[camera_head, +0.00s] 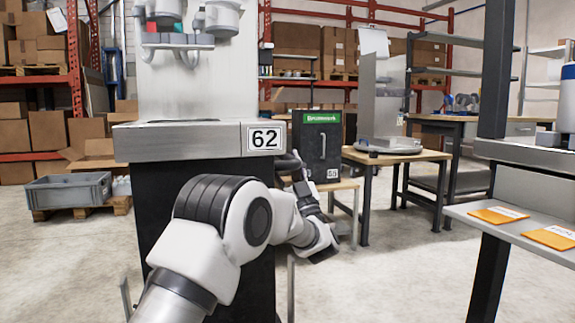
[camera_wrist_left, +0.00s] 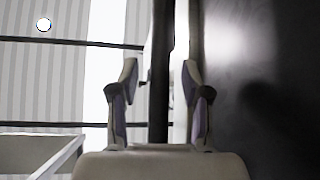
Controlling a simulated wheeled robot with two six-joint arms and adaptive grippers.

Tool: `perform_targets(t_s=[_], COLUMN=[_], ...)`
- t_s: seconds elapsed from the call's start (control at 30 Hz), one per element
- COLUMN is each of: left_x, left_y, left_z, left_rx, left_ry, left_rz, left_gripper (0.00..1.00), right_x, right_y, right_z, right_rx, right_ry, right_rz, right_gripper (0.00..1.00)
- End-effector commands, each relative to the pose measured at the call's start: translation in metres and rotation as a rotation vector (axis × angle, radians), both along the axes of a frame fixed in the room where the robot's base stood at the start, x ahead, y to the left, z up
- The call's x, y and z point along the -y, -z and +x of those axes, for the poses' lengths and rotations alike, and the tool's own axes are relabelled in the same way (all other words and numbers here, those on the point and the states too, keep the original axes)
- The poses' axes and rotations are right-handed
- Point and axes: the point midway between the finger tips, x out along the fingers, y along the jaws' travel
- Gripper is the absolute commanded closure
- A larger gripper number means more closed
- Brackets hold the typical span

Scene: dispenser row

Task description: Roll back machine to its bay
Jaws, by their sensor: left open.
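The machine numbered 62 (camera_head: 190,140) stands at centre left, with a grey metal top section and a black lower body. My left arm reaches across its front to its right side. My left gripper (camera_head: 294,170) is beside that side, small and partly hidden by my wrist. In the left wrist view my left gripper (camera_wrist_left: 160,82) is open, with one finger on each side of a dark upright bar (camera_wrist_left: 158,110). I cannot tell whether the fingers touch it. A dark surface fills the right of that view. My right gripper is not in view.
A black cabinet (camera_head: 318,140) with a green label stands on a low wooden stand behind. A wooden table (camera_head: 395,156) is farther right. A grey shelf (camera_head: 520,226) with orange packets is at right. A grey crate (camera_head: 68,191) sits at left. Floor between is clear.

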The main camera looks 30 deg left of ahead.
Motion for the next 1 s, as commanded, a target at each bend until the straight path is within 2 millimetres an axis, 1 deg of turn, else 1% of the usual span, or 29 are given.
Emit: perform_targets(t_s=[0.03,0.1,0.2,0.37,0.4,0.47,0.5,0.53,0.83,1.0], left_x=[-0.006,-0.01,-0.013,-0.013,-0.013,-0.013,-0.013,-0.013,-0.011,-0.002], left_y=[-0.002,-0.009,-0.014,-0.015,-0.015,-0.015,-0.015,-0.015,-0.015,-0.016], left_z=[0.002,0.005,0.007,0.008,0.008,0.008,0.008,0.008,0.008,0.008], left_rx=[0.004,0.002,0.0,0.0,0.0,0.0,0.0,0.0,0.0,-0.001], left_ry=[-0.001,-0.001,0.001,0.001,0.001,0.001,0.001,0.001,0.001,0.003], left_rz=[-0.003,-0.001,0.0,0.0,0.0,0.0,0.0,0.0,0.0,0.001], left_gripper=[0.53,0.53,0.53,0.53,0.56,0.77,0.91,1.0,1.0,1.0], right_x=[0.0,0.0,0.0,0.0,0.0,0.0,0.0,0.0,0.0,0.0], right_y=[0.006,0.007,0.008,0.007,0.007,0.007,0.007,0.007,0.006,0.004], right_z=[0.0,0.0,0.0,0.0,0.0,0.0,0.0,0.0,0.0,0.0], right_rx=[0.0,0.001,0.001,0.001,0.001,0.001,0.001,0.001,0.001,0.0], right_ry=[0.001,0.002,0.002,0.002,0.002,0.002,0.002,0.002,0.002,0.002], right_rz=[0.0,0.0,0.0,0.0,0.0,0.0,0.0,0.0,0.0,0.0], right_gripper=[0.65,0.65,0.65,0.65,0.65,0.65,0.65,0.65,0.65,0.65])
